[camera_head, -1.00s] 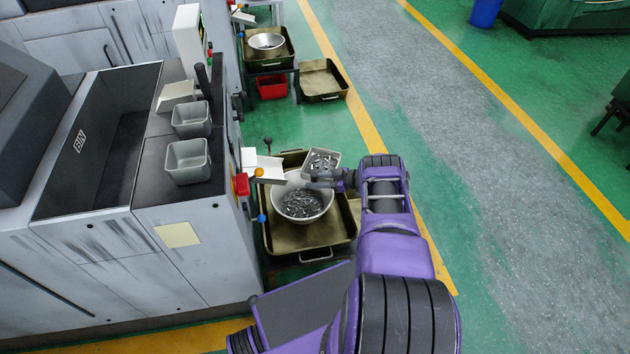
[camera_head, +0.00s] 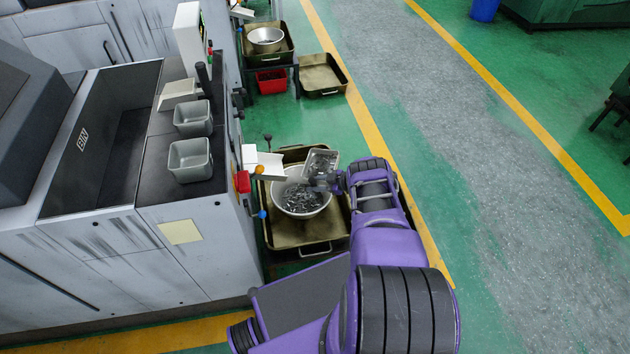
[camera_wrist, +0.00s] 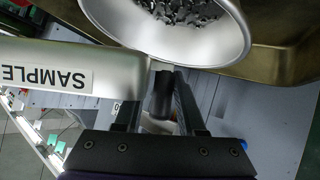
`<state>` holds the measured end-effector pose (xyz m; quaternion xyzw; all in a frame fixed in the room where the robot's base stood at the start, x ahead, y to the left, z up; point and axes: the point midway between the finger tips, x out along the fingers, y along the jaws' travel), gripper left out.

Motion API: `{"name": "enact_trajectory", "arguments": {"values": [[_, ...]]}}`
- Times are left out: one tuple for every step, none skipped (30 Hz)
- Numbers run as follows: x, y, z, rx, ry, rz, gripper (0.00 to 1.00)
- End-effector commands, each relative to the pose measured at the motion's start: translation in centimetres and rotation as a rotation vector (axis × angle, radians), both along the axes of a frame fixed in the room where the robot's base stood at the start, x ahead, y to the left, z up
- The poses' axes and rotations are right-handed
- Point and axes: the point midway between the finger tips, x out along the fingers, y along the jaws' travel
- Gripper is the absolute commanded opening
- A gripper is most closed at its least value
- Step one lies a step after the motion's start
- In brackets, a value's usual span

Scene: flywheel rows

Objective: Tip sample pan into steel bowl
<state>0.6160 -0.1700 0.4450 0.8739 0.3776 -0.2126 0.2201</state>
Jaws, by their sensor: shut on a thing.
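The sample pan (camera_head: 320,160) is a small grey metal pan over the back right rim of the steel bowl. It is tilted toward the bowl, with small metal parts showing inside. Its SAMPLE label shows in the wrist view (camera_wrist: 48,77). My gripper (camera_head: 327,182) is shut on the pan's dark handle, which shows between the fingers in the wrist view (camera_wrist: 162,93). The steel bowl (camera_head: 281,208) stands upright below, holding many small metal parts; it also shows in the wrist view (camera_wrist: 135,28). The pan's inside is hidden in the wrist view.
The bowl stands in a brass-coloured tray (camera_head: 285,238) beside the grey machine (camera_head: 185,245). A white chute (camera_head: 268,165), a red block (camera_head: 242,182) and a blue knob (camera_head: 262,214) are close on the left. Another bowl (camera_head: 266,35) and tray (camera_head: 322,76) are farther back. The floor to the right is clear.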

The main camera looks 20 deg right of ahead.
Motion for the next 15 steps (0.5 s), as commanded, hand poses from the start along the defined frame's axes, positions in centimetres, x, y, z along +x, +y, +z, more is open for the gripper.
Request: {"name": "enact_trajectory", "arguments": {"values": [[0.18, 0.02, 0.77, -0.024, -0.005, 0.002, 0.0], [0.16, 0.02, 0.8, -0.038, -0.005, 0.002, 0.0], [0.15, 0.0, 0.83, -0.057, -0.006, 0.001, 0.0], [0.19, 0.06, 0.87, -0.072, -0.008, 0.002, 0.0], [0.2, 0.08, 0.89, -0.088, -0.009, 0.003, 0.0], [0.16, 0.09, 0.91, -0.108, -0.011, 0.003, 0.0], [0.15, 0.08, 0.92, -0.123, -0.01, 0.001, 0.0], [0.15, 0.07, 0.95, -0.139, -0.012, 0.001, 0.0], [0.15, 0.13, 0.97, -0.159, -0.013, 0.002, 0.0], [0.15, 0.15, 0.98, -0.176, -0.014, 0.002, 0.0], [0.15, 0.18, 1.03, -0.191, -0.015, 0.002, 0.0], [0.14, 0.16, 1.05, -0.213, -0.016, 0.002, 0.0], [0.12, 0.18, 1.09, -0.229, -0.017, 0.003, 0.0], [0.13, 0.19, 1.09, -0.245, -0.019, 0.001, 0.0], [0.13, 0.27, 1.1, -0.268, -0.02, 0.001, 0.0]]}}
